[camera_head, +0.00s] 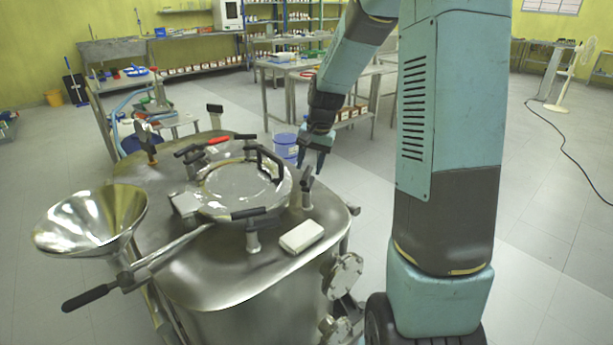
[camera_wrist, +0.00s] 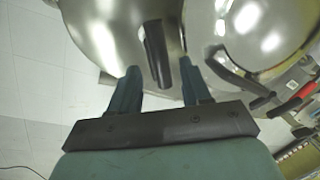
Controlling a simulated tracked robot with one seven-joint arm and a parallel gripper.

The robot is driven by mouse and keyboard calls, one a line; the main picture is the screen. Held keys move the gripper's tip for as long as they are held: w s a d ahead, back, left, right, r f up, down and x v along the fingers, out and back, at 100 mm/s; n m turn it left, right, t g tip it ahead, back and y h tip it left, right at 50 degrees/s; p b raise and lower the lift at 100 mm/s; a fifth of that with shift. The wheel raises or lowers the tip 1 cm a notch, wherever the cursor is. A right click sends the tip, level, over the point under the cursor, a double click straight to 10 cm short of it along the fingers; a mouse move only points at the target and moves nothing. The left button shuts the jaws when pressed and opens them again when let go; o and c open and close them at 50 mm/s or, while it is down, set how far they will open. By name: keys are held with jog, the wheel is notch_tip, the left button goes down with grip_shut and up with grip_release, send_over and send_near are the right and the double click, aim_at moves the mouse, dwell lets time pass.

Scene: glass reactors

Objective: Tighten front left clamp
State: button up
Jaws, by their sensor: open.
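A steel reactor (camera_head: 215,280) stands in front of me with a round glass lid (camera_head: 240,185). Black-handled clamps stand around the lid: one at its right (camera_head: 307,183), one at its near edge (camera_head: 250,213), and one at its far left (camera_head: 187,151). My gripper (camera_head: 318,160) is just above and beyond the right-hand clamp. In the wrist view my gripper (camera_wrist: 159,70) is open, and a black clamp handle (camera_wrist: 153,45) shows between its fingers. I cannot tell whether either finger touches the handle.
A black lid handle (camera_head: 270,160) rises near the gripper and also shows in the wrist view (camera_wrist: 230,70). A red handle (camera_head: 218,140) is at the lid's far side. A white block (camera_head: 301,236) and a metal funnel (camera_head: 90,218) are nearby. A blue bucket (camera_head: 286,145) stands behind.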

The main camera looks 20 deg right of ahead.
aim_at(307, 171)
jog(key=shift+w+a+f, duration=0.15)
jog(key=shift+a+f, duration=0.05)
jog(key=shift+f, duration=0.9)
jog(key=shift+w+a+f, duration=0.1)
jog(key=shift+a+f, duration=0.1)
jog(key=shift+f, duration=0.85)
jog(key=shift+c, duration=0.4)
jog(key=c, duration=0.7)
jog(key=shift+a, duration=0.1)
